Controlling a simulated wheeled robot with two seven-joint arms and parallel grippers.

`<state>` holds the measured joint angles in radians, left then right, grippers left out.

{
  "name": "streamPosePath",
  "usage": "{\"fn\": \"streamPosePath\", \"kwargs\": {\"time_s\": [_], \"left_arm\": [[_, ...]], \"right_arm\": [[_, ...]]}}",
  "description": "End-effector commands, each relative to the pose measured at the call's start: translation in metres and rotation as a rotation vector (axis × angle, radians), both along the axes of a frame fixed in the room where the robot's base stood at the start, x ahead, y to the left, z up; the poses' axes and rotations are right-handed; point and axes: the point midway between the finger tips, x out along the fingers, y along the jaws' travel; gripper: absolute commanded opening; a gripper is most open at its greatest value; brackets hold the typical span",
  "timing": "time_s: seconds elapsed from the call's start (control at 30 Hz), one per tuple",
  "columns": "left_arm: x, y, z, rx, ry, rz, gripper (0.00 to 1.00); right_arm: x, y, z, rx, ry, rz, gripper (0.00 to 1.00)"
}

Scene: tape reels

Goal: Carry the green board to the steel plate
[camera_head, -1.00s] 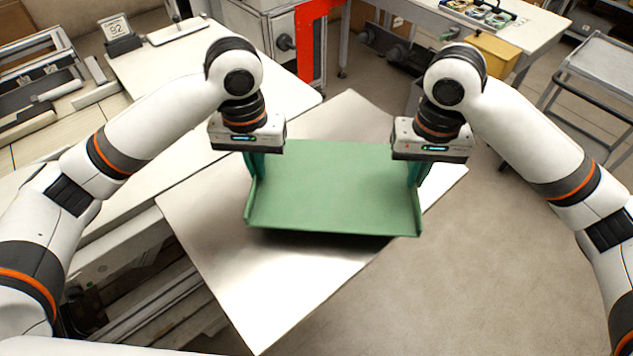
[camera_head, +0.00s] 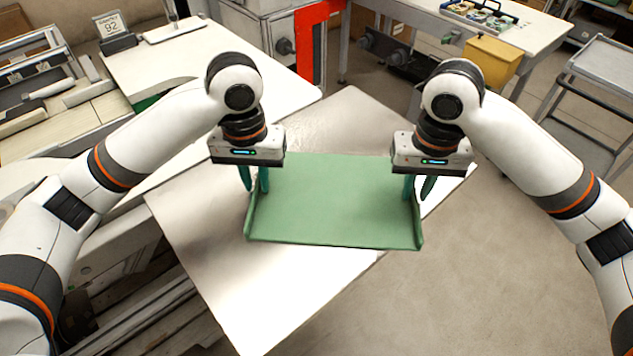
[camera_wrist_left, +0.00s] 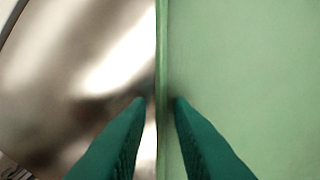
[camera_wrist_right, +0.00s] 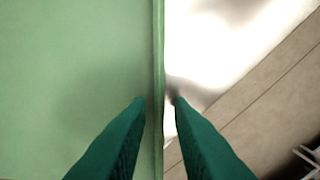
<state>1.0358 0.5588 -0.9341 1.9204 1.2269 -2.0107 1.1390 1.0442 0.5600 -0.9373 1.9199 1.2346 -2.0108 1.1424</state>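The green board (camera_head: 335,200), a shallow tray with raised side walls, lies level on the steel plate (camera_head: 220,290). No clear gap shows under it; its front right corner reaches past the plate's edge in the head view. My left gripper (camera_head: 254,188) is open, its teal fingers apart on either side of the board's left wall (camera_wrist_left: 162,60). My right gripper (camera_head: 417,194) is open, with its fingers on either side of the right wall (camera_wrist_right: 158,60). In both wrist views the fingertips stand clear of the walls.
A white table (camera_head: 150,75) with a small number display (camera_head: 113,30) stands behind at the left. A yellow bin (camera_head: 492,60) and a table with small parts (camera_head: 485,15) are at the back right. A grey cart (camera_head: 605,70) stands at the far right. Floor is open at the lower right.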

Motion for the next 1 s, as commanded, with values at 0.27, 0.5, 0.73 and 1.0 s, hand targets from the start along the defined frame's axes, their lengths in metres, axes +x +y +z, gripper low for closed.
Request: {"fn": "streamPosePath", "kwargs": {"time_s": [0.27,0.5,0.73,1.0], "left_arm": [[0.0,0.0,0.001,-0.001,-0.001,0.0,0.28],[0.001,0.0,0.018,-0.001,-0.006,-0.001,0.28],[0.001,0.0,0.063,0.0,-0.009,0.0,0.28],[0.001,0.0,0.107,0.0,-0.004,0.001,0.28]], "right_arm": [[0.0,0.0,0.001,0.001,-0.001,0.0,0.28],[0.0,0.0,0.001,0.001,-0.001,0.001,0.28],[0.0,0.001,0.001,0.002,-0.001,0.001,0.28],[0.0,0.001,0.001,0.002,0.0,0.001,0.28]]}}
